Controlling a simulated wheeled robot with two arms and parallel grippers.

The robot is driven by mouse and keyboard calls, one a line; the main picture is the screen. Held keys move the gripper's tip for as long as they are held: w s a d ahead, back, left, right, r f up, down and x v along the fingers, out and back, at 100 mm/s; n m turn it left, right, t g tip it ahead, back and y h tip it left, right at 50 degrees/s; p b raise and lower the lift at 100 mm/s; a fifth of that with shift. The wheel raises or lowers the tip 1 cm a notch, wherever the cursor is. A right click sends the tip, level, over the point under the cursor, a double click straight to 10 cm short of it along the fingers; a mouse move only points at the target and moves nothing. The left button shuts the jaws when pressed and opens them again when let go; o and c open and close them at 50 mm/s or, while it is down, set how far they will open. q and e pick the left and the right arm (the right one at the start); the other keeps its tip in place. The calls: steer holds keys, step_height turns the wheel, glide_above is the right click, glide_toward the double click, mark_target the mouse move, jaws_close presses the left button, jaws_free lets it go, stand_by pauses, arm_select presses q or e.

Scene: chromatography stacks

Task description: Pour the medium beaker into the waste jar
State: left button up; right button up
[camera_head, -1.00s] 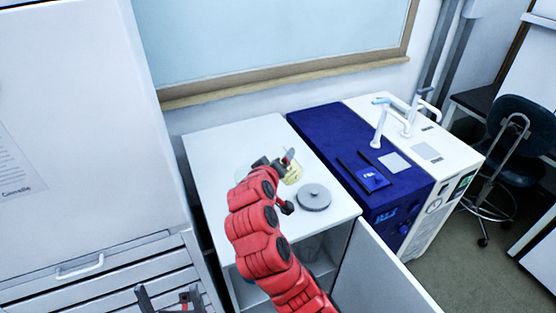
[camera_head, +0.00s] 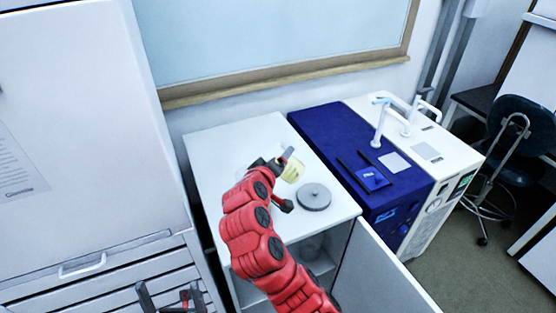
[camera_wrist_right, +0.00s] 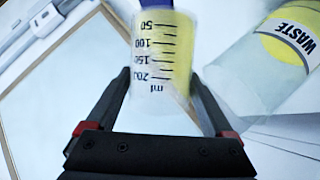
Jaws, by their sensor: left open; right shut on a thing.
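My right gripper (camera_wrist_right: 160,76) is shut on the medium beaker (camera_wrist_right: 152,80), a clear vessel with black volume marks that stands between the fingers in the right wrist view. Yellow shows in or through its wall. The clear waste jar (camera_wrist_right: 285,45), with a yellow band and a WASTE label, is close by to the right in that view. In the head view the right gripper (camera_head: 274,162) is above the white cabinet top, beside the yellow-labelled jar (camera_head: 294,171). The arm hides much there, and the beaker's tilt is unclear. My left gripper (camera_head: 170,297) is open at the bottom left.
A round grey lid-like disc (camera_head: 313,197) lies on the white cabinet top (camera_head: 215,150) near the jar. A blue unit (camera_head: 340,135) and a white sink unit with taps (camera_head: 420,150) stand to the right. The cabinet's door (camera_head: 375,275) hangs open in front.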

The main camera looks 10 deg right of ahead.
steer(key=shift+n, duration=0.3)
steer(key=shift+a+n+h+p, duration=0.25)
steer(key=shift+n+h+p, duration=0.25)
steer(key=shift+n+h, duration=0.15)
steer(key=shift+a+n+h, duration=0.15)
steer(key=shift+n+h, duration=0.1)
steer(key=shift+n, duration=0.2)
steer(key=shift+w+a+n+h+p, duration=0.1)
steer(key=shift+n+h+p, duration=0.2)
steer(key=shift+n+h, duration=0.1)
